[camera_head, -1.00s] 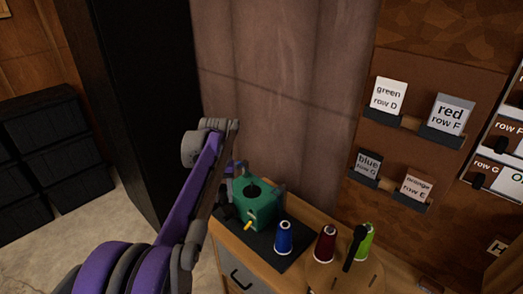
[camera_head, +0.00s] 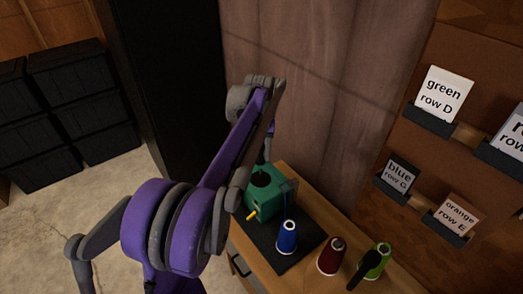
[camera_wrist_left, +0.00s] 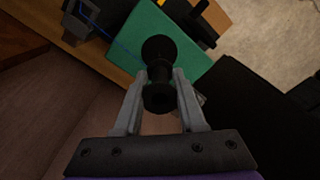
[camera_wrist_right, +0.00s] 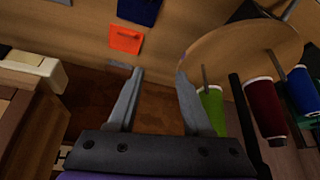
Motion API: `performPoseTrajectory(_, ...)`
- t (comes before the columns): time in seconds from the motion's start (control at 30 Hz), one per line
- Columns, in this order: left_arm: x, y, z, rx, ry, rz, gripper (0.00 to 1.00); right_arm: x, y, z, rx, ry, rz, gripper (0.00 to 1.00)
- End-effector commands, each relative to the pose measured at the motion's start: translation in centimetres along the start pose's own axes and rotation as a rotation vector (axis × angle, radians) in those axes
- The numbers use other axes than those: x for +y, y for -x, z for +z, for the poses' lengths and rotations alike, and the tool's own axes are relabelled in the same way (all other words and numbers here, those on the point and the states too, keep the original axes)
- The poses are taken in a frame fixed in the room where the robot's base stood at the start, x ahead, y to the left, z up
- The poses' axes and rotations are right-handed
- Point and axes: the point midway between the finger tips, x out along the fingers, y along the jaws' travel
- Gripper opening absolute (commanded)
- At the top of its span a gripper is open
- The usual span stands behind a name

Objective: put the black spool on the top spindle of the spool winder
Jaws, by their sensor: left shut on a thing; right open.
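The black spool (camera_wrist_left: 158,97) is between the fingers of my left gripper (camera_wrist_left: 160,78), which is shut on it. In the left wrist view its far flange shows against the green top of the spool winder (camera_wrist_left: 118,62). In the head view the winder (camera_head: 262,203) is a green box with a yellow handle, and a dark round shape shows on its top; I cannot tell if that is the spool. My left arm hides most of the gripper there. The top spindle is hidden, and I cannot tell whether the spool touches it. My right gripper (camera_wrist_right: 160,72) is open and empty.
Blue (camera_head: 287,238), dark red (camera_head: 330,258) and green (camera_head: 376,262) cones stand right of the winder. A round wooden stand (camera_wrist_right: 230,52) shows beside cones in the right wrist view. Labelled wall shelves (camera_head: 430,120) are at right. Black bins (camera_head: 70,115) stand at left.

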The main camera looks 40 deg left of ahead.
Motion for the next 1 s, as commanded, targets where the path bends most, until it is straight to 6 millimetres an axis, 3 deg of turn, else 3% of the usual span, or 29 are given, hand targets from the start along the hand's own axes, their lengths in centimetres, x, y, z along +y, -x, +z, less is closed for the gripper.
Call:
performPoseTrajectory(0.6, 0.0, -6.4, 0.1, -0.001, 0.0, -0.001, 0.0, 0.0, -3.7, 3.7, -0.029, 0.0, 0.0, 0.5)
performPoseTrajectory(1.0, 0.0, -7.4, 0.0, 0.0, 0.0, 0.0, 0.0, 0.0, -4.0, 3.9, -0.03, 0.0, 0.0, 0.5)
